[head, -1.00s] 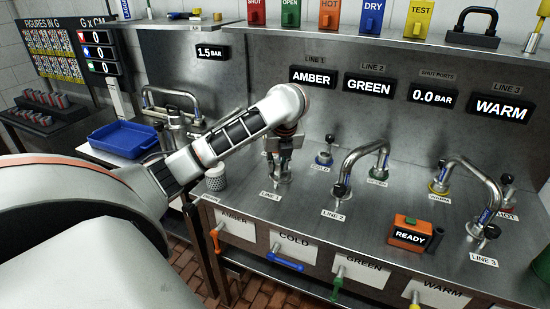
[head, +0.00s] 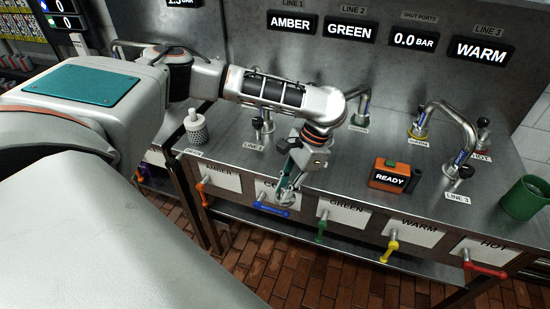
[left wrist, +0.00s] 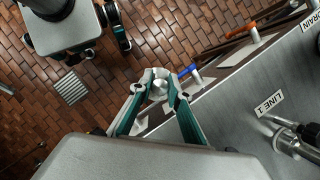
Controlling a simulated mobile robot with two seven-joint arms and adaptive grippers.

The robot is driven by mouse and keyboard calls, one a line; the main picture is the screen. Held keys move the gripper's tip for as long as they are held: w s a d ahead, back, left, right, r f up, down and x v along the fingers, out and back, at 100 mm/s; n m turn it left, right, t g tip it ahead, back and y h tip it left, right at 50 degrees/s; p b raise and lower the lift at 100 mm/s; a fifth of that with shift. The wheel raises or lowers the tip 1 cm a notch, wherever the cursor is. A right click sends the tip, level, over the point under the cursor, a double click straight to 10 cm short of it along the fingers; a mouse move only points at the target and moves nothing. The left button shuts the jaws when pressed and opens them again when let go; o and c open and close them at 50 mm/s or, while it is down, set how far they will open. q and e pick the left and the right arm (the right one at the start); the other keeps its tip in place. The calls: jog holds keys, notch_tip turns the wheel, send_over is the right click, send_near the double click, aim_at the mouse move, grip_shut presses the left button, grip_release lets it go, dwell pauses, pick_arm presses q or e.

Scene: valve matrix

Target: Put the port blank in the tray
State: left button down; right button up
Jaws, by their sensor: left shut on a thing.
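My left gripper (head: 287,187) is shut on a small round silver piece, the port blank. It holds it in front of the bench's front edge, near the blue COLD handle. In the left wrist view the port blank (left wrist: 158,90) sits between the fingertips of the left gripper (left wrist: 160,84), above the brick floor. The blue tray is not in view now.
Coloured handles, such as the yellow one (head: 390,250), stick out along the front. Brick floor (head: 290,275) lies below.

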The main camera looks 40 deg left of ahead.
pick_arm(q)
jog(key=s+d+f+n+h, duration=0.2)
jog(key=s+d+f+n, duration=0.1)
jog(key=d+n, duration=0.2)
jog(key=shift+s+f+n+g, duration=0.15)
jog(key=shift+n+g, duration=0.15)
jog(key=shift+n, duration=0.1)
